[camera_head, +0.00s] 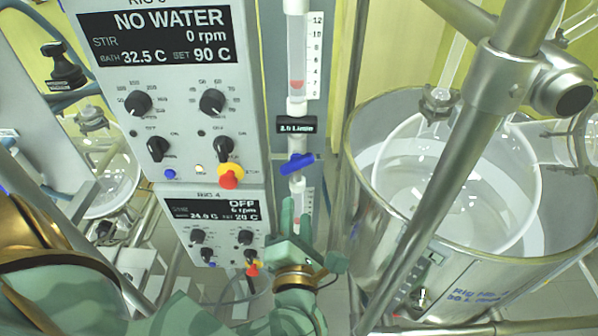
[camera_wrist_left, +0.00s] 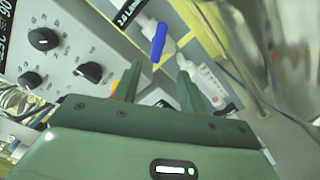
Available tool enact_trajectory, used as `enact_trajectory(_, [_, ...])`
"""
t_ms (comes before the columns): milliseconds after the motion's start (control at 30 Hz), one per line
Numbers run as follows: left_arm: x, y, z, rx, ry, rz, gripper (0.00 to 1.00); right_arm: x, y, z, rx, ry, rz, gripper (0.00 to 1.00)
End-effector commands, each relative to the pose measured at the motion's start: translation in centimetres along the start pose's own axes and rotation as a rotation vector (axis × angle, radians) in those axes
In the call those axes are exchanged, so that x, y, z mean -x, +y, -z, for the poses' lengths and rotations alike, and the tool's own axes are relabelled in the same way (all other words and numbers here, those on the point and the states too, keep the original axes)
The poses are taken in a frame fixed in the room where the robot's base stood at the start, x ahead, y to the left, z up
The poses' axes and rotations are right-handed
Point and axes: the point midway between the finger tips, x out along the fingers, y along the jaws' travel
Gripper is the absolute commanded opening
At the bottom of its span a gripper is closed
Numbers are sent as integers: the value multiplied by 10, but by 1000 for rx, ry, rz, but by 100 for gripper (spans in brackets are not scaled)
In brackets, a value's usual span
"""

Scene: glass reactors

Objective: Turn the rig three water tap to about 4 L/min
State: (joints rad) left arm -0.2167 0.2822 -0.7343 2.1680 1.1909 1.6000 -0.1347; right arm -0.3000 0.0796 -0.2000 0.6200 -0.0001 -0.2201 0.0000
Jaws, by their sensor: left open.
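The rig three water tap has a blue handle (camera_head: 297,163), sitting on the flow line under a small black label whose figure looks like 2.0 L/min. The handle lies slightly tilted, nearly across the pipe. My left gripper (camera_head: 298,212) is open and empty just below the tap. In the left wrist view, the blue handle (camera_wrist_left: 159,42) shows just beyond and between the open fingertips (camera_wrist_left: 159,68), apart from them. My right gripper is not in view.
The rig three panel (camera_head: 163,84) reads NO WATER, 0 rpm, bath 32.5 C, set 90 C. The rig four panel (camera_head: 219,228), reading OFF, is close to my left gripper. A steel bath (camera_head: 357,215) with a glass vessel and a slanted metal post (camera_head: 440,185) stand to the right.

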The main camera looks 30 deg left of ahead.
Motion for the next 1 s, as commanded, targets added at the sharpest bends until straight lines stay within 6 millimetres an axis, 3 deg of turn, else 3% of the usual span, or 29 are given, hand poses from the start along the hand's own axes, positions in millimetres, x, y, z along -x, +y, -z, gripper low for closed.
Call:
enact_trajectory(300, [-80, 4, -2, -2, -3, -9, 42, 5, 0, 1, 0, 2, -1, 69])
enact_trajectory(500, [-122, 3, -1, 0, 0, -6, 42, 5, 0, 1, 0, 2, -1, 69])
enact_trajectory(700, [-142, 2, -1, 1, 0, -3, 42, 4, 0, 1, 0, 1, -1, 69])
enact_trajectory(1000, [-146, 2, -1, 2, 0, -3, 42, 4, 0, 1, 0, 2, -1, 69])
